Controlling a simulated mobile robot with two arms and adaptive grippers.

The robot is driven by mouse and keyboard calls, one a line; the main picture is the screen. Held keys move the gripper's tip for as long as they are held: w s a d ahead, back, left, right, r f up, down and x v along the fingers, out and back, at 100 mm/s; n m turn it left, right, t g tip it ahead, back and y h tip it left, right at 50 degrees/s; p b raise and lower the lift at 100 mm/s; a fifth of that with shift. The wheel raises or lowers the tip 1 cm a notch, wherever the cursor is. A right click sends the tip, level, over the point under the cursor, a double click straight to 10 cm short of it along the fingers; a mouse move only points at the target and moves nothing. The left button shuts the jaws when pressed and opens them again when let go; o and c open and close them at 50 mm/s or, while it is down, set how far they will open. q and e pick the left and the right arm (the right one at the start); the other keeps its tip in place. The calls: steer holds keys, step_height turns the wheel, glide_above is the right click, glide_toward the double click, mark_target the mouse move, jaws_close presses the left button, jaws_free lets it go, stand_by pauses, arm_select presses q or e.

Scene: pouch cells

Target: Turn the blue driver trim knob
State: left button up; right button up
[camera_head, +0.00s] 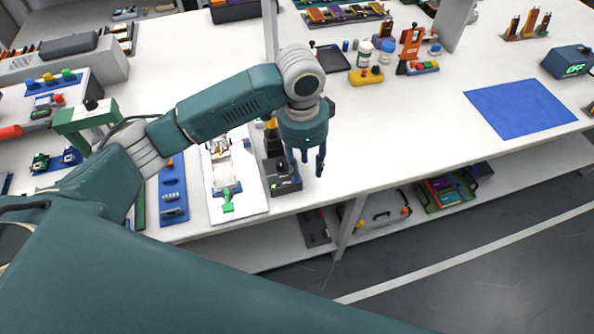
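My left gripper (306,166) hangs fingers-down over the front edge of the white table, with its fingers apart and nothing seen between them. A dark device (284,185) with a small lit mark stands just left of and partly behind the fingers. I cannot make out a blue knob on it; the gripper may hide part of it. A blue panel (173,200) with small fittings lies further left, and whether it carries the trim knob is too small to tell. My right gripper is not in view.
A white board (246,199) with a green-handled fixture lies left of the dark device. Bottles, a yellow block (366,77) and an orange clamp (410,50) stand further back. A blue mat (519,108) lies right. The table between the gripper and mat is clear.

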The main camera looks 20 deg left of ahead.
arm_select(q)
steer(key=w+a+r, duration=0.2)
steer(key=a+r, duration=0.1)
steer(key=shift+y, duration=0.4)
step_height(320, 180, down, 10)
steer(key=shift+s+a+r+p, duration=0.15)
steer(key=shift+r+p, duration=0.1)
steer(key=shift+p, duration=0.65)
steer(key=shift+f, duration=0.7)
jaws_close()
